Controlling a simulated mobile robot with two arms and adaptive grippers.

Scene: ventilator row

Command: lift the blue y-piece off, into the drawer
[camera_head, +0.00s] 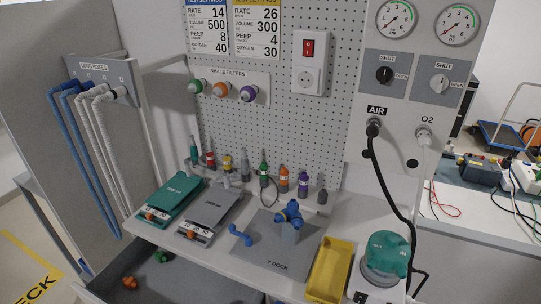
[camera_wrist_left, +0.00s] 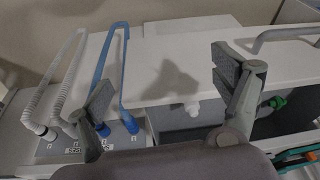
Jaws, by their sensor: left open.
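The blue y-piece (camera_head: 290,213) sits on the grey plate marked Y DOCK (camera_head: 272,250) on the white worktop in the head view. A separate blue bent piece (camera_head: 240,235) is at the left part of that plate. My right gripper is in neither view.
Blue and white hoses (camera_head: 90,130) hang at the left; they also show in the left wrist view (camera_wrist_left: 103,75). A teal device (camera_head: 172,200) and a grey device (camera_head: 215,212) stand left of the dock. A yellow tray (camera_head: 331,272) and a teal-topped humidifier (camera_head: 386,258) stand right.

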